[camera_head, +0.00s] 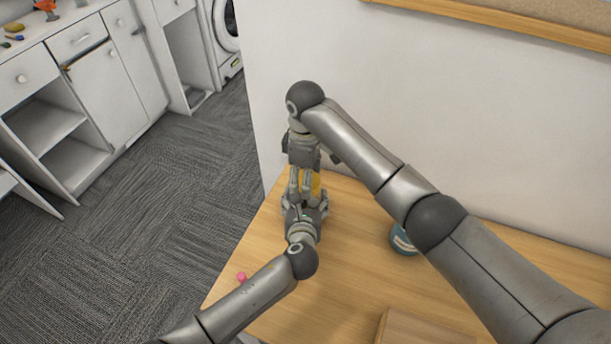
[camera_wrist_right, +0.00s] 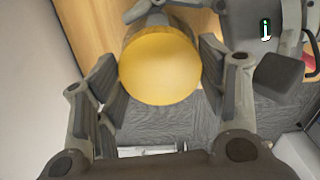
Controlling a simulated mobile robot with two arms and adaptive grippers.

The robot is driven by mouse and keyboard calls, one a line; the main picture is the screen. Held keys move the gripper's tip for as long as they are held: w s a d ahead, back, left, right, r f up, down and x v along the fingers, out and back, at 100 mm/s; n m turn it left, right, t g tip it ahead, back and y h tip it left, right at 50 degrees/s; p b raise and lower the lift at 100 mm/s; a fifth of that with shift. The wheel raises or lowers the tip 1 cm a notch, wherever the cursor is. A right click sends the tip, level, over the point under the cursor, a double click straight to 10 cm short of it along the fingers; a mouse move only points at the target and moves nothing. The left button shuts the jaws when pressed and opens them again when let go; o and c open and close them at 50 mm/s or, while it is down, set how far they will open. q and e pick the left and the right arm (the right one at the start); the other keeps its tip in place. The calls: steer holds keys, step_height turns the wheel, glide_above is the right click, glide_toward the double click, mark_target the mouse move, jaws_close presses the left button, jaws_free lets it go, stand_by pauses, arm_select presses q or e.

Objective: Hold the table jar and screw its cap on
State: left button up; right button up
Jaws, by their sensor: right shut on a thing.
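A yellow round cap (camera_wrist_right: 160,68) shows as a disc between the fingers of my right gripper (camera_wrist_right: 160,88), which is shut on it. In the head view my right gripper (camera_head: 306,172) comes down from above over a yellow piece (camera_head: 316,186), mostly hidden by fingers. My left gripper (camera_head: 304,198) reaches up from below to the same spot, close beneath the right one. The jar's body is largely hidden between the grippers, so I cannot tell how the left fingers sit on it or whether cap and jar touch.
The wooden table (camera_head: 345,270) lies beneath. A blue-and-dark round container (camera_head: 402,240) stands right of the grippers, partly behind my right arm. A small pink object (camera_head: 241,277) lies near the left edge. A wooden box (camera_head: 425,328) is at the front. A wall rises behind.

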steer(key=m, duration=0.5)
steer(key=shift+m, duration=0.4)
steer(key=m, duration=0.4)
steer(key=shift+f+m, duration=0.1)
steer(key=shift+m, duration=0.2)
steer(key=o, duration=1.2)
step_height(320, 180, up, 12)
steer(key=shift+r, duration=0.1)
